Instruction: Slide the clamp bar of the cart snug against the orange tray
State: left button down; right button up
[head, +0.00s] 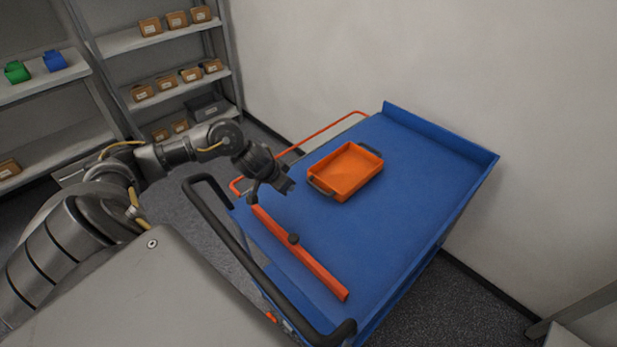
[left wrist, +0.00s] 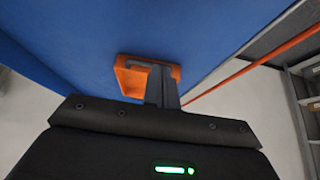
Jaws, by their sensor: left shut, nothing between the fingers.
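My left gripper (head: 288,187) is shut and empty, near the bar's far end and to the left of the tray. In the left wrist view its closed fingers (left wrist: 160,86) overlap the tray (left wrist: 130,82) and hide part of it. My right gripper is not in view.
A black push handle (head: 225,235) runs along the cart's near side. A thin orange rail (head: 320,131) borders the far left side, and a raised blue lip (head: 440,130) closes the back. Shelves with small boxes (head: 180,78) stand at upper left. The cart's right part is clear.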

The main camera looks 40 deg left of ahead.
pick_arm(q)
jog(key=b+x, duration=0.1)
jog(key=x, duration=0.9)
jog(key=shift+s+d+f, duration=0.1)
jog(key=shift+s+f, duration=0.05)
jog(key=shift+s, duration=0.05)
jog(key=shift+w+d+p, duration=0.15)
jog(key=shift+w, duration=0.85)
jog(key=shift+w+d+p, duration=0.15)
jog(key=shift+w, duration=0.9)
